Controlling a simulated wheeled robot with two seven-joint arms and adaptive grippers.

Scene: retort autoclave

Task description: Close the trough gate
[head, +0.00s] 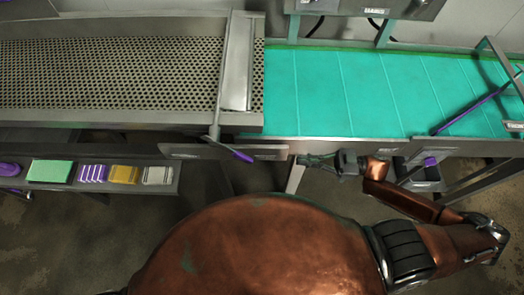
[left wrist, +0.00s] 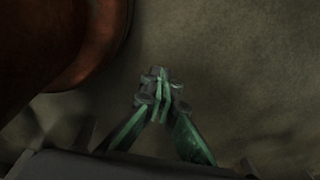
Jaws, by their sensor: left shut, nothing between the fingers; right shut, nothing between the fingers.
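The perforated metal trough (head: 110,75) fills the upper left of the head view. A grey upright plate, seemingly the trough gate (head: 237,62), stands across its right end, beside the teal belt. A lever with a purple handle (head: 238,153) sticks out over the front edge below it. I cannot tell how far the gate is open. My right gripper (head: 303,160) is shut and empty, pointing left, to the right of the purple handle and apart from it. My left gripper (left wrist: 162,82) shows only in the left wrist view, shut and empty above the bare floor.
A teal belt (head: 345,90) runs off to the right, with a purple rod (head: 470,112) over its right part. A low shelf (head: 100,186) at left holds a green pad, brushes and sponges. Metal rails edge the front. Floor shows below the trough.

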